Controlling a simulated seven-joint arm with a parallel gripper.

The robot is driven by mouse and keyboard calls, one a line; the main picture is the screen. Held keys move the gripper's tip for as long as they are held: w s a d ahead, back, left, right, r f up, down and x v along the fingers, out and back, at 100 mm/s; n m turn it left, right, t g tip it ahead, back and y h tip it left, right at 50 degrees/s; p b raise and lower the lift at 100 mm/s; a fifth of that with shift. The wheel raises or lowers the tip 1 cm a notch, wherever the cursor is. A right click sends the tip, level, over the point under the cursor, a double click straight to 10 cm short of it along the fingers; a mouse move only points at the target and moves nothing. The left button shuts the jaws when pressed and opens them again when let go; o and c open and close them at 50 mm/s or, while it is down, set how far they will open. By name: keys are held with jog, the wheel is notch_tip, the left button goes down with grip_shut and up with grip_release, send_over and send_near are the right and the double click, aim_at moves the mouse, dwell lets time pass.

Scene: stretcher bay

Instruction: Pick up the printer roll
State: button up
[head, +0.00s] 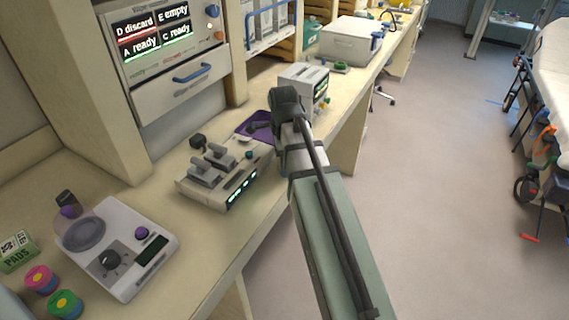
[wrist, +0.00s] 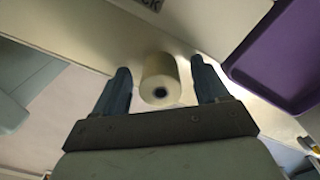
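The printer roll (wrist: 158,72) is a cream-white cylinder with a dark core hole in the end facing the camera. In the wrist view it sits between the two blue fingers of my gripper (wrist: 160,64). The fingers are open, with a narrow gap showing on each side of the roll, so they do not appear to be gripping it. In the head view I cannot make out the roll, and my arm covers much of that part of the bench.
A purple tray (wrist: 285,62) lies right of the roll in the wrist view. On the bench in the head view are a device with grey levers (head: 215,175), a white box-shaped instrument (head: 304,82) and a scale-like device (head: 118,245). Open floor (head: 440,170) lies right of the bench.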

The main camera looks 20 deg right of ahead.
jog(key=c, duration=1.1)
jog(key=shift+r, duration=0.15)
